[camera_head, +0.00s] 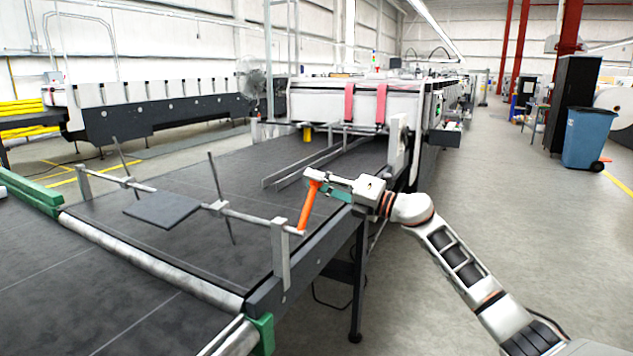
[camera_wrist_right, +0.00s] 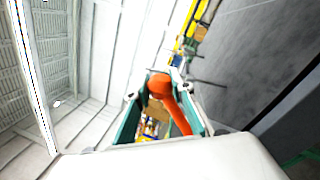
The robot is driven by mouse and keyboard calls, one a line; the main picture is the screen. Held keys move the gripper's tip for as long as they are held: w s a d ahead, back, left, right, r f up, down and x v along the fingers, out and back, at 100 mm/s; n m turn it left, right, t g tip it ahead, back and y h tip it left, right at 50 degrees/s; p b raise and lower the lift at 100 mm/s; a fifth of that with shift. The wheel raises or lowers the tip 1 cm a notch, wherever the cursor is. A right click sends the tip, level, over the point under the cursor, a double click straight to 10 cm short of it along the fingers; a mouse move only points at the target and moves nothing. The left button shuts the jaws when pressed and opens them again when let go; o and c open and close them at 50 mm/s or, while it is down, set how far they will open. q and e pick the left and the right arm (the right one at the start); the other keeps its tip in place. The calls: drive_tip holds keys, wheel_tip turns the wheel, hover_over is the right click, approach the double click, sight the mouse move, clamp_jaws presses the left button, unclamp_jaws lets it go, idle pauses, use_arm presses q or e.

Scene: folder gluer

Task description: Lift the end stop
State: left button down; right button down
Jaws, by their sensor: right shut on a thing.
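The end stop (camera_head: 163,210) is a dark grey flat plate on a metal cross rod (camera_head: 255,219) over the black conveyor belt. It looks nearly level; I cannot tell whether it touches the belt. An orange handle (camera_head: 306,211) stands up from the rod's right end, leaning slightly right at its top. My right gripper (camera_head: 314,186) is at the top of the handle and shut on it. The right wrist view shows the orange handle (camera_wrist_right: 160,88) between the green fingers of the gripper (camera_wrist_right: 160,108). My left gripper is not in view.
Upright metal brackets (camera_head: 281,255) hold the rod at the belt's sides, and thin rods (camera_head: 219,190) cross it. The dark conveyor (camera_head: 330,242) edge lies below my right arm. A blue bin (camera_head: 588,138) stands far right.

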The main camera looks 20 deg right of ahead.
drive_tip(key=c, duration=1.7)
unclamp_jaws()
drive_tip(key=shift+w+d+f, duration=0.1)
drive_tip(key=v, duration=1.2)
drive_tip(key=s+a+f+m+t+h, duration=0.15)
drive_tip(key=s+a+f+m, duration=0.35)
drive_tip(key=f, duration=0.5)
drive_tip(key=s+a+f+m+h+p, duration=0.1)
drive_tip(key=s+a+f+m+h, duration=0.15)
drive_tip(key=f+m, duration=0.7)
drive_tip(key=s+a+f+m+t+h, duration=0.1)
drive_tip(key=s+a+f+m+h, duration=0.3)
drive_tip(key=f, duration=0.8)
drive_tip(key=s+a+f+m+g+h, duration=0.1)
drive_tip(key=s+a+f+m+g, duration=0.2)
drive_tip(key=s+f, duration=0.6)
drive_tip(key=s+a+f+m+g, duration=0.4)
drive_tip(key=s+f, duration=0.5)
drive_tip(key=s, duration=0.5)
drive_tip(key=a+m, duration=0.2)
drive_tip(key=shift+m+h, duration=0.35)
drive_tip(key=shift+h, duration=0.05)
